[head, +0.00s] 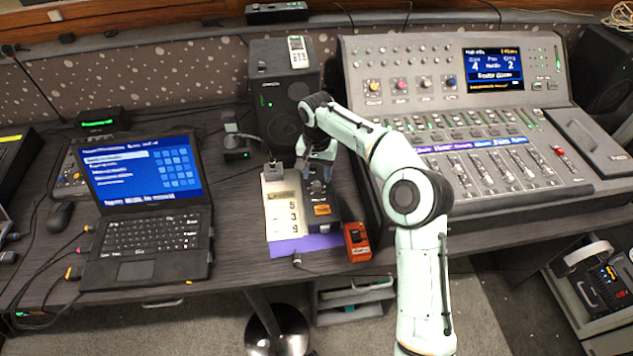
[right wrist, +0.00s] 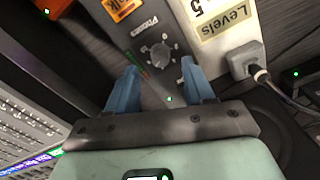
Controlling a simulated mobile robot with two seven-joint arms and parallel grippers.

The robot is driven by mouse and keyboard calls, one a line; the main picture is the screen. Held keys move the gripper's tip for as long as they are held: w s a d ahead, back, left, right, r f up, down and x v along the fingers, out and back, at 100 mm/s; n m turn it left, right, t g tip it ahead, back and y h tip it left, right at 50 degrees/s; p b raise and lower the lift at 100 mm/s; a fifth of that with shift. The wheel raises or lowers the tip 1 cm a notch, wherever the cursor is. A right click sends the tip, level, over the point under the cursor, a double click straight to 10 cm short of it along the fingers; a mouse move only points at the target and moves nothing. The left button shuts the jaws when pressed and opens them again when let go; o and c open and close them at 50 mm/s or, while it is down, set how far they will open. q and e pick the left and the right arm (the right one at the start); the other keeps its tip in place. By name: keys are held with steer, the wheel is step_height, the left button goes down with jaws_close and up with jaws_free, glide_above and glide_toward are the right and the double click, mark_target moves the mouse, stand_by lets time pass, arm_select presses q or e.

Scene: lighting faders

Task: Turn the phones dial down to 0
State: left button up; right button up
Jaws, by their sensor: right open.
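The phones dial (right wrist: 160,53) is a small round grey knob with a lighter mark, on the top of a dark grey box in the right wrist view. The word "Phones" is printed beside it. The same box (head: 323,212), with an orange label, shows in the head view, but my gripper hides the dial there. My right gripper (right wrist: 160,70) is open, its two blue fingers apart, with the dial just beyond and between the tips. In the head view the right gripper (head: 319,172) is over the back of the box. I cannot read the dial's setting. My left gripper is not in view.
A white "Levels" card (head: 282,205) lies left of the box, and an orange-red device (head: 357,242) stands at its front right. A black speaker (head: 283,92) is behind. A laptop (head: 147,210) is on the left, a large fader console (head: 460,120) on the right.

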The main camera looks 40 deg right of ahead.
mark_target(317, 183)
steer(key=shift+f, duration=1.9)
jaws_close()
steer(key=shift+r, duration=0.1)
